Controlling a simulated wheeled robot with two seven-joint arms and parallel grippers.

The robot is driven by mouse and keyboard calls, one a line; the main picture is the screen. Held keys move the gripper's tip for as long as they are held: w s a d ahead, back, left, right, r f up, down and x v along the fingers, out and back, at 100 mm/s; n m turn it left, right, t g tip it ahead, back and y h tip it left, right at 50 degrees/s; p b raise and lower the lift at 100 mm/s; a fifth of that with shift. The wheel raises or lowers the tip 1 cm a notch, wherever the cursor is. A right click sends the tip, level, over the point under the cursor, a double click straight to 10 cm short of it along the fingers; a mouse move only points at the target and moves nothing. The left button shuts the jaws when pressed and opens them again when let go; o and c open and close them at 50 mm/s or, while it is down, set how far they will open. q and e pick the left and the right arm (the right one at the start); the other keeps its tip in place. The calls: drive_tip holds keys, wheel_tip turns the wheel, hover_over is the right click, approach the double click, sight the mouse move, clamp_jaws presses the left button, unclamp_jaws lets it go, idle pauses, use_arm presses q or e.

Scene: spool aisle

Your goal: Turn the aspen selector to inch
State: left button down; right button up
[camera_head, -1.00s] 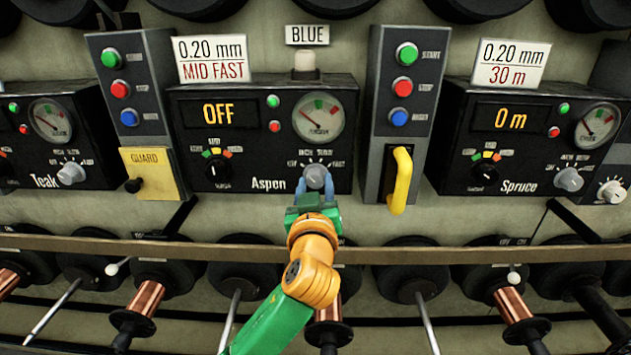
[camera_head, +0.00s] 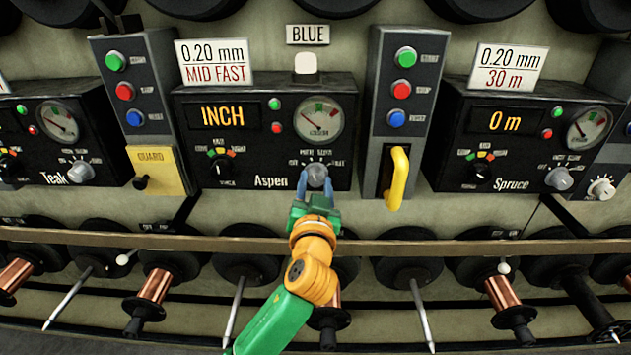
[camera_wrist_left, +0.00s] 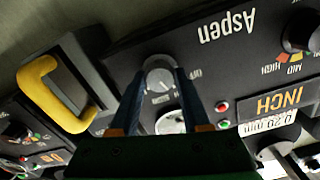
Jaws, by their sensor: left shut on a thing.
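The Aspen control box (camera_head: 260,135) is in the middle of the head view, and its display (camera_head: 223,116) reads INCH. Its grey selector knob (camera_head: 316,175) is at the lower right of the panel, with printed positions around it. My left gripper (camera_head: 317,184) is shut on that knob from below, one blue finger on each side. In the left wrist view the same knob (camera_wrist_left: 159,76) sits between the two fingertips (camera_wrist_left: 158,82), and the panel appears upside down. The fingers hide part of the knob's sides. My right gripper is not in view.
A yellow handle (camera_head: 397,180) sticks out right of Aspen, and a yellow guard plate (camera_head: 157,171) is at its left. Teak (camera_head: 60,140) and Spruce (camera_head: 520,145) boxes flank it. A rail (camera_head: 450,238) and spools run below my gripper. A lamp above Aspen is lit white (camera_head: 305,63).

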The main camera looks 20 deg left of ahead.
use_arm(q)
drive_tip(key=shift+f, duration=0.1)
drive_tip(key=shift+c, duration=1.9)
unclamp_jaws()
drive_tip(key=shift+s, duration=0.15)
drive_tip(key=v, duration=0.7)
